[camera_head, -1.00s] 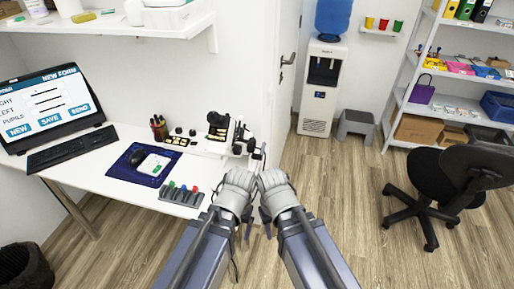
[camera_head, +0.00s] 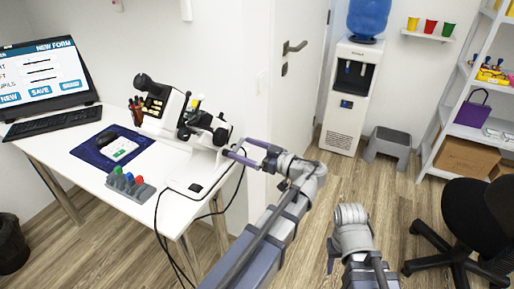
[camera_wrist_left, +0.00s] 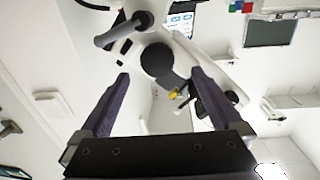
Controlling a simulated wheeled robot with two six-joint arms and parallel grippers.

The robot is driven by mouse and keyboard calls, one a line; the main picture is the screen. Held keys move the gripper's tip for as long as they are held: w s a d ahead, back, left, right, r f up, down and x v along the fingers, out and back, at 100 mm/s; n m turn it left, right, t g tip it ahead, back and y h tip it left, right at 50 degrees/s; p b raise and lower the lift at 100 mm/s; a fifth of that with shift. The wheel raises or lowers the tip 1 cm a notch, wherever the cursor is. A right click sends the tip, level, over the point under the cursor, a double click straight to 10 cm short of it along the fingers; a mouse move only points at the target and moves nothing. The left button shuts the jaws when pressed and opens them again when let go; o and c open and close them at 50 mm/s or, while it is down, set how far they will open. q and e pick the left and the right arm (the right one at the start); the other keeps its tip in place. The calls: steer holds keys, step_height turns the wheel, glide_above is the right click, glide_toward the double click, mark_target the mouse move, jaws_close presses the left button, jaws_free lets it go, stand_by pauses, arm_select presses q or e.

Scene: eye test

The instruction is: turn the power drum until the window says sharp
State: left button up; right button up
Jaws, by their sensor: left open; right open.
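The white and black lens instrument (camera_head: 170,122) stands on the desk's right end, its eyepiece tilted up to the left. A dark round part (camera_head: 221,136) at its right end may be the power drum; I cannot be sure. My left gripper (camera_head: 236,148) is open beside that end, with no clear contact. My right gripper (camera_head: 352,215) is over the floor, fingers mostly hidden. No window wording is readable.
The white desk (camera_head: 75,150) also holds a monitor (camera_head: 42,80), keyboard (camera_head: 50,122), blue mat (camera_head: 100,158) and a grey rack (camera_head: 130,186) with coloured knobs. Cables hang off its right edge. A black chair (camera_head: 475,215) stands right.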

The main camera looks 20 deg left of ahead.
mark_target(223, 139)
arm_select(q)
steer(key=shift+w+a+r, duration=0.1)
steer(key=shift+w+a, duration=0.2)
steer(key=shift+a, duration=0.95)
steer(key=shift+w+a+r, duration=0.1)
steer(key=shift+w+a, duration=0.15)
steer(key=shift+a, duration=0.95)
steer(key=shift+w+a, duration=0.3)
steer(key=shift+a, duration=0.95)
steer(key=c, duration=1.3)
